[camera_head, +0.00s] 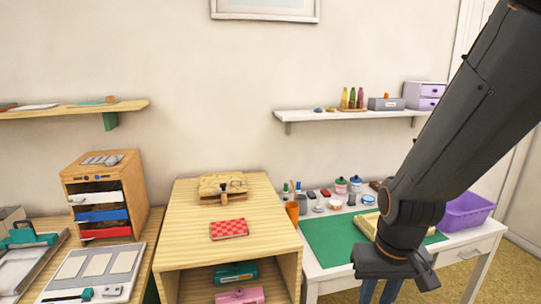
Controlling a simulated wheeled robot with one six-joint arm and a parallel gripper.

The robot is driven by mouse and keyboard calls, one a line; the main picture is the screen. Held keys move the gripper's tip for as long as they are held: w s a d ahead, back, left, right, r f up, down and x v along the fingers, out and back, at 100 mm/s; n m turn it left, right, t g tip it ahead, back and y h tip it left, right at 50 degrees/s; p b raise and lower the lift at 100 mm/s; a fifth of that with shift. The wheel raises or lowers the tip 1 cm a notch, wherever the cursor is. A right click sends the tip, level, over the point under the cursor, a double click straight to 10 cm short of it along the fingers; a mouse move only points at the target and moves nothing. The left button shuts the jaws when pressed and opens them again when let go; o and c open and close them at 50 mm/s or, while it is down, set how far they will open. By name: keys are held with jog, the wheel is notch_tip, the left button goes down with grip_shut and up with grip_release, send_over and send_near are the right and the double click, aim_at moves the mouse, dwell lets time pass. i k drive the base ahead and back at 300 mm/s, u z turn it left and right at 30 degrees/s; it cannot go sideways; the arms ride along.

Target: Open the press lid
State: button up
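A small tan wooden board-like device (222,182) with a dark metal knob or clasp at its front lies on top of the wooden cabinet (185,235). It looks like the press, and its top piece appears to lie flat, but its details are small. My gripper (397,282) hangs at the lower right, in front of the white desk and well to the right of the cabinet. Its fingers are seen from behind and the gap between them does not show clearly. I see nothing held in it.
A red checked pad (229,229) lies in front of the wooden device. The white desk (470,240) holds a green mat (325,235), a pale wooden frame partly behind my arm, several small jars and a purple bin (466,211). A drawer unit (104,195) stands left.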

aim_at(222, 181)
jog(key=z, duration=0.05)
jog(key=k, duration=0.4)
jog(key=z, duration=0.8)
jog(key=i, duration=0.85)
jog(key=u, duration=0.9)
jog(key=i, duration=0.95)
jog(key=u, duration=0.85)
